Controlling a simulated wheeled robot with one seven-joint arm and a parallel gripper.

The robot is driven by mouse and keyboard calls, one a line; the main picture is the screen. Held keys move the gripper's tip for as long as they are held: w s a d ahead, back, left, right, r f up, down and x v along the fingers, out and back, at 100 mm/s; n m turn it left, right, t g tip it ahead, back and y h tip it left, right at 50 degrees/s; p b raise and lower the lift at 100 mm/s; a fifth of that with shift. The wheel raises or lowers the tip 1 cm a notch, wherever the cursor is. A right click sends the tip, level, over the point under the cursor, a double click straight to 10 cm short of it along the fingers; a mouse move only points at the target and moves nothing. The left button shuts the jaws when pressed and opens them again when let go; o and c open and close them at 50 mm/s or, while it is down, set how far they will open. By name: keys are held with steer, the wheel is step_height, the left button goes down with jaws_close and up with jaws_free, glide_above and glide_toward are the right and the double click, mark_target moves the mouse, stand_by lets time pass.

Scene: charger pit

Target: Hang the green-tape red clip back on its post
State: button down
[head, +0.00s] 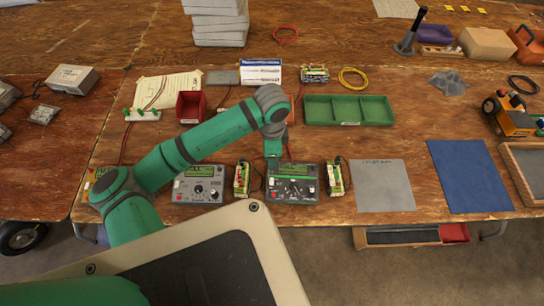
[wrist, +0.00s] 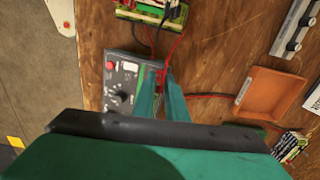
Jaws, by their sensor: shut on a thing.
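My gripper (head: 272,150) reaches down to the rear edge of the right-hand charger (head: 292,184) in the head view. In the wrist view my gripper (wrist: 160,78) has its two green fingers close together at the edge of the grey charger (wrist: 122,84). A small red piece (wrist: 161,74) shows between the fingertips, with a red lead running off near it; I take it to be the red clip. Its green tape cannot be made out. The fingers hide the post, so I cannot tell whether the clip touches it.
A second charger (head: 200,186) stands to the left. Small battery packs (head: 242,180) (head: 335,178) stand beside the chargers. A green tray (head: 348,110) and a red bin (head: 190,106) lie behind. A grey mat (head: 383,186) lies to the right. Loose leads cross the bench.

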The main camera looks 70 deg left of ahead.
stand_by(0.3)
steer(key=c, duration=1.7)
jaws_free()
steer(key=shift+o, duration=1.1)
steer(key=shift+w+r, duration=0.15)
steer(key=shift+r, duration=3)
steer(key=shift+s+r, duration=0.2)
steer(key=shift+r, duration=0.4)
